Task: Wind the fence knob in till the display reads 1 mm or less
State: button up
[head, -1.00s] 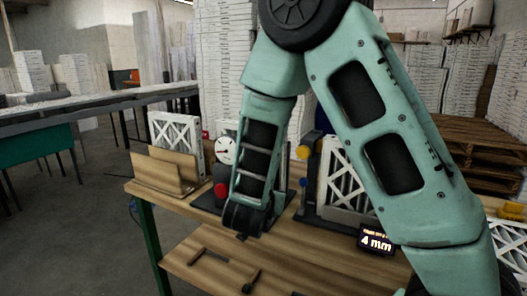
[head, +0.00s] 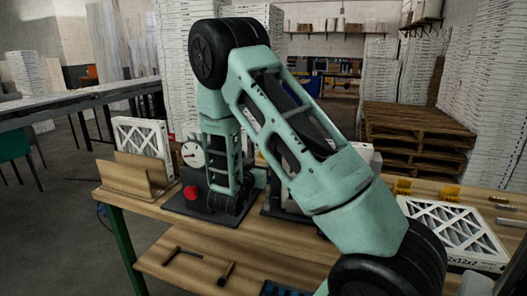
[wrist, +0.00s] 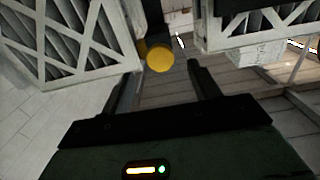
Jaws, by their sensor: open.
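In the wrist view, the round yellow knob (wrist: 160,57) lies just ahead of the gap between my fingertips. My gripper (wrist: 164,68) is open, with one finger on each side of the gap and nothing held. I cannot tell how far the knob is from the fingers, but neither visibly touches it. In the head view, my arm hides the gripper tips, the knob and the display, so no reading shows now.
White framed filters stand left (wrist: 75,45) and right (wrist: 262,22) of my fingers. On the bench (head: 235,243) are a dial gauge (head: 192,154), a red button (head: 190,192) and a filter in a wooden stand (head: 112,170). Another filter (head: 445,228) lies at right.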

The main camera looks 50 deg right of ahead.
jog(key=p+x, duration=0.1)
jog(key=x, duration=0.5)
jog(key=shift+p, duration=0.4)
jog(key=c, duration=1)
